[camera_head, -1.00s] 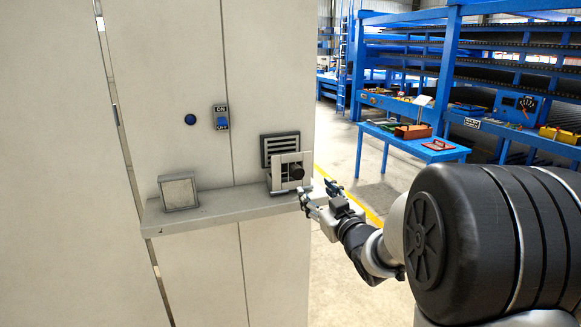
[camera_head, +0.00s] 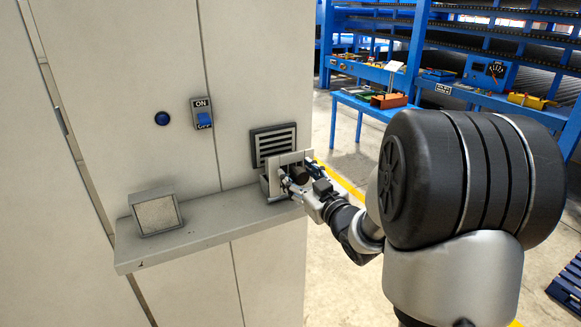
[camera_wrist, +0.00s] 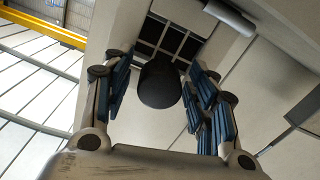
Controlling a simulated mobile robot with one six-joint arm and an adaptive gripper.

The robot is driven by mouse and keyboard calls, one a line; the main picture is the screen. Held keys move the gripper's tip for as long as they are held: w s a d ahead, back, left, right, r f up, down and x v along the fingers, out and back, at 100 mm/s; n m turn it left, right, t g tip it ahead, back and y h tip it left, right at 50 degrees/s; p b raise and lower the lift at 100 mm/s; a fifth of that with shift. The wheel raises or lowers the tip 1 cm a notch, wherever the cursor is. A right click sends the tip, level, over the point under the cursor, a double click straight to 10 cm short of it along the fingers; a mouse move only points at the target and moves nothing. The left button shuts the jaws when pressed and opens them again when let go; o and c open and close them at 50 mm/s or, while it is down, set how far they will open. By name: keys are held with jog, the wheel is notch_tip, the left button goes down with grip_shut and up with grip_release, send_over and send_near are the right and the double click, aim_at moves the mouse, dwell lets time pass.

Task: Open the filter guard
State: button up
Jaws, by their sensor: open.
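The filter guard (camera_head: 284,160) is a light grey plate with a round black knob (camera_head: 299,174). It stands in front of a dark slatted vent (camera_head: 272,140) at the right end of the cabinet shelf. My gripper (camera_head: 296,184) is at the guard's front, partly covering the knob. In the wrist view the black knob (camera_wrist: 160,84) sits between the two blue-padded fingers of my open gripper (camera_wrist: 158,98), with a gap visible on each side. Dark vent bars (camera_wrist: 170,38) show behind the knob. The guard looks closed over the vent's lower part.
A square framed filter block (camera_head: 157,213) stands on the grey shelf (camera_head: 215,220), left of the guard. An ON/OFF switch (camera_head: 202,114) and a blue button (camera_head: 162,118) are on the cabinet above. Blue racks and a bench (camera_head: 355,105) stand at the back right, beyond open floor.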

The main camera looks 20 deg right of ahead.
jog(key=shift+c, duration=0.6)
grip_shut()
dwell(0.3)
